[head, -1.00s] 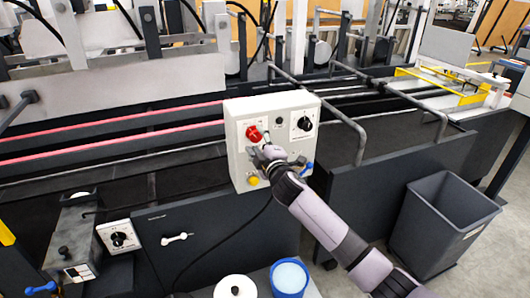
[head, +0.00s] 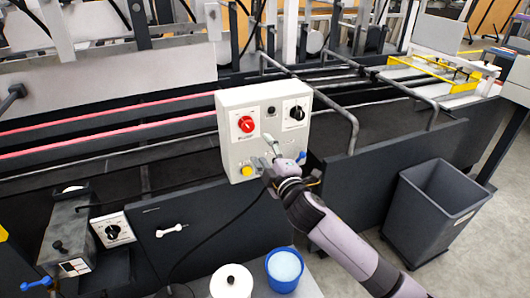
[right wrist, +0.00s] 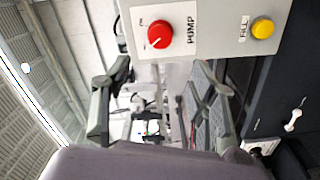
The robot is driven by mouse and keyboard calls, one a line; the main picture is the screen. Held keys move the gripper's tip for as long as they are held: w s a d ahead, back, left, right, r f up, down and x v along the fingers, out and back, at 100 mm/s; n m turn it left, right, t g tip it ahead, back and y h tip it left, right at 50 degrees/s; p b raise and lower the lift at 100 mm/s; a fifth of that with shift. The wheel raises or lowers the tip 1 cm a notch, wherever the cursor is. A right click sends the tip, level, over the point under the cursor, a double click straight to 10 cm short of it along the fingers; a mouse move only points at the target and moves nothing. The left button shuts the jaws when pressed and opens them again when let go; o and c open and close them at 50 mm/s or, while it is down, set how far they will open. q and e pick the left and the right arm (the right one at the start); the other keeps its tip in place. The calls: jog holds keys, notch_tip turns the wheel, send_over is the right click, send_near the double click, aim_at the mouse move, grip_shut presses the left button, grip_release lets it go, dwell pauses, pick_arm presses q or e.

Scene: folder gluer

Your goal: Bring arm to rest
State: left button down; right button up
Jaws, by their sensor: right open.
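My right gripper (head: 272,158) is in front of the lower part of a pale control box (head: 262,101). In the right wrist view its two fingers (right wrist: 160,95) are spread apart with nothing between them. The box carries a red pump knob (head: 246,124), a black knob (head: 297,113) and a yellow button (head: 247,170). The red knob (right wrist: 160,34) and the yellow fill button (right wrist: 262,28) also show in the right wrist view, beyond the fingers. I cannot tell whether the gripper touches the box. My left gripper is not in view.
A grey bin (head: 437,212) stands on the floor at the right. A white lidded pot (head: 231,283) and a blue tub (head: 285,268) stand at the bottom front. The folder gluer's rails and dark side panels run behind and beside my right arm.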

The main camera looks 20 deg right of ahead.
jog(key=shift+f, duration=0.1)
jog(key=s+d+f+m+g+b, duration=0.1)
jog(key=s+d+f+m+g, duration=0.3)
jog(key=f, duration=1.1)
jog(key=s+a+f+g+h+b, duration=0.15)
jog(key=s+f, duration=0.45)
jog(key=f, duration=0.9)
jog(key=s+d+f+m+g, duration=0.25)
jog(key=s+f, duration=0.25)
jog(key=f, duration=1)
jog(key=s+a+f+m+g, duration=0.25)
jog(key=s+f+g, duration=0.25)
jog(key=s+f, duration=1.3)
jog(key=s+a+f+m+g, duration=0.1)
jog(key=s+f+g, duration=0.1)
jog(key=s, duration=0.9)
jog(key=s+f+m+g+b, duration=0.1)
jog(key=s+f, duration=0.3)
jog(key=s, duration=0.8)
jog(key=shift+s+a+m+g+y, duration=0.25)
jog(key=shift+a+m+g+y, duration=0.15)
jog(key=shift+m+g+y, duration=0.15)
